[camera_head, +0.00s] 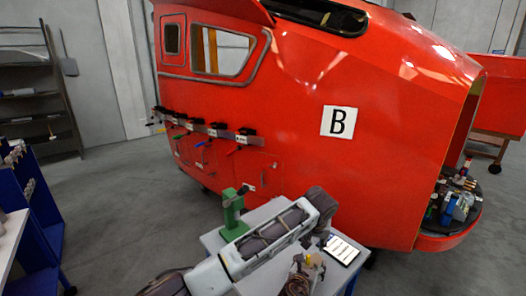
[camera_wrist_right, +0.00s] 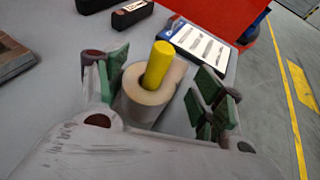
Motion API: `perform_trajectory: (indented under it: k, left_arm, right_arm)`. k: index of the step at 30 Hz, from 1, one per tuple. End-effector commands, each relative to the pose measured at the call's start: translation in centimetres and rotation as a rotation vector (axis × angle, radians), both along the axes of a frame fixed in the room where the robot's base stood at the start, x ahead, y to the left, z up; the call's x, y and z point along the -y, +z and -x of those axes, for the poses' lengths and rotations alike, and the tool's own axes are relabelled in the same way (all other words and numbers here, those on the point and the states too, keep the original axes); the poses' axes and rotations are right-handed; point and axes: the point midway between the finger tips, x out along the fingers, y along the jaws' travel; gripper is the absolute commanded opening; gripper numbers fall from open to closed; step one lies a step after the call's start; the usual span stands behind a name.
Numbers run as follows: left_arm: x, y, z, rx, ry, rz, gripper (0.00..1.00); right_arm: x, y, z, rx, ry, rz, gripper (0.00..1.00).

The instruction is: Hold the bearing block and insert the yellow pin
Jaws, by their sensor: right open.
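The yellow pin (camera_wrist_right: 157,66) stands slightly tilted in the top of a beige rounded bearing block (camera_wrist_right: 148,99); how deep it sits is hidden. The pin also shows small in the head view (camera_head: 309,258), above the table. My right gripper (camera_wrist_right: 164,92) is open, with its green-padded fingers on both sides of the block and pin and gaps beside them. In the head view my right gripper (camera_head: 300,280) is low at the bottom edge. My left arm reaches across the table from the left; its gripper (camera_head: 324,238) is small and dark, and its jaws cannot be made out.
A tablet (camera_head: 342,250) lies at the table's right edge. A green press-like tool (camera_head: 233,212) stands at the table's back left. A large red nosecone (camera_head: 290,120) marked B rises behind. A dark block (camera_wrist_right: 131,14) lies beyond the pin.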

Motion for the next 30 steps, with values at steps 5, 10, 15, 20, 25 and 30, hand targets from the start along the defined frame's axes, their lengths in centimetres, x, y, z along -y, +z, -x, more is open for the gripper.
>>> perform_trajectory:
  k: [5, 10, 15, 20, 25, 30]
  left_arm:
    - [0.0, 0.0, 0.0, 0.000, 0.000, 0.000, 0.39]
    - [0.0, 0.0, 0.0, 0.000, 0.000, 0.000, 0.39]
    - [0.0, 0.0, 0.0, 0.000, 0.000, 0.000, 0.39]
    - [0.0, 0.0, 0.0, 0.000, 0.000, 0.000, 0.39]
    - [0.0, 0.0, 0.0, 0.000, 0.000, 0.000, 0.39]
    - [0.0, 0.0, 0.0, 0.000, 0.000, 0.000, 0.39]
  right_arm:
    - [-0.2, -0.2, 0.2, -0.005, 0.004, -0.002, 0.69]
    - [-0.5, 0.0, 0.7, -0.004, 0.004, -0.001, 0.69]
    - [-1.2, 0.7, 1.9, -0.003, 0.004, -0.003, 0.69]
    - [-2.1, 1.6, 3.5, -0.002, 0.003, -0.001, 0.69]
    - [-3.2, 2.5, 5.5, -0.001, 0.002, -0.003, 0.69]
    - [-4.3, 3.5, 7.5, -0.001, 0.001, -0.002, 0.69]
